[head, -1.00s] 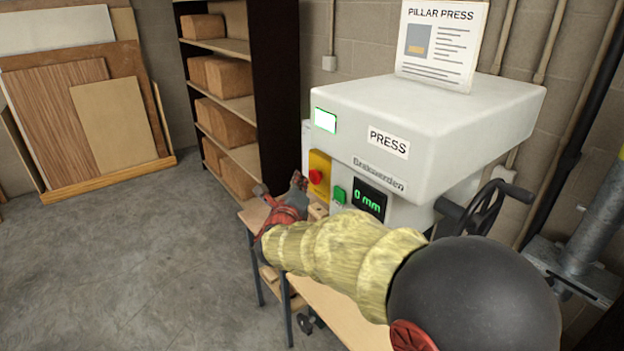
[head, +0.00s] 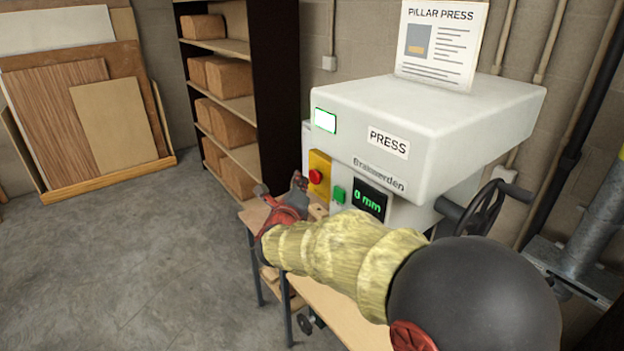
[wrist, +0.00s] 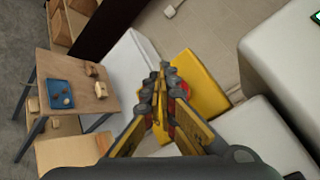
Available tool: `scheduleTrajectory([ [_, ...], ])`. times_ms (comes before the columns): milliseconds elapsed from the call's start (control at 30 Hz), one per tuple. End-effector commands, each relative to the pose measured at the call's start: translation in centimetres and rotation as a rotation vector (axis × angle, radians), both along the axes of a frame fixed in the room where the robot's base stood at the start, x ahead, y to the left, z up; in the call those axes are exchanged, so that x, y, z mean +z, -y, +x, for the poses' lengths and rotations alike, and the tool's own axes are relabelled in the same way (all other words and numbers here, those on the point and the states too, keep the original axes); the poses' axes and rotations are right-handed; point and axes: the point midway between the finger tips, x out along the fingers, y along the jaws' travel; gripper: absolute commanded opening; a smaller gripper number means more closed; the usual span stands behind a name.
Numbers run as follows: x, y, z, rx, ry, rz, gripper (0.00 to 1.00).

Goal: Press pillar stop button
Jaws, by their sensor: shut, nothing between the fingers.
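The red stop button (head: 316,176) sits on a yellow panel (head: 320,162) on the left front of the white pillar press (head: 440,120). My gripper (head: 298,180) is shut and empty, with its fingertips just left of the red button in the head view. In the wrist view, the shut fingertips (wrist: 163,68) lie in front of the yellow panel (wrist: 200,72). Red shows behind the right finger, largely hidden by it. I cannot tell whether the fingertips touch the button. A green button (head: 339,195) is to the right of the yellow panel.
A display reading 0 mm (head: 369,200) and a black handwheel (head: 483,218) are on the press. A wooden table stands below my arm. The wrist view shows a blue tray (wrist: 62,94) on a wooden top. A shelf with boxes (head: 232,128) stands behind. The floor at left is clear.

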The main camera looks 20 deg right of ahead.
Motion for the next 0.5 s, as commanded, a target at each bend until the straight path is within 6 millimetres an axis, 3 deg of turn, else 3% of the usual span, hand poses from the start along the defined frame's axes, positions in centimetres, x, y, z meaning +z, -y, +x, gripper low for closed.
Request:
scheduleTrajectory([
  [500, 0.07, 0.78, 0.22, -0.001, 0.001, 0.0, 0.0],
])
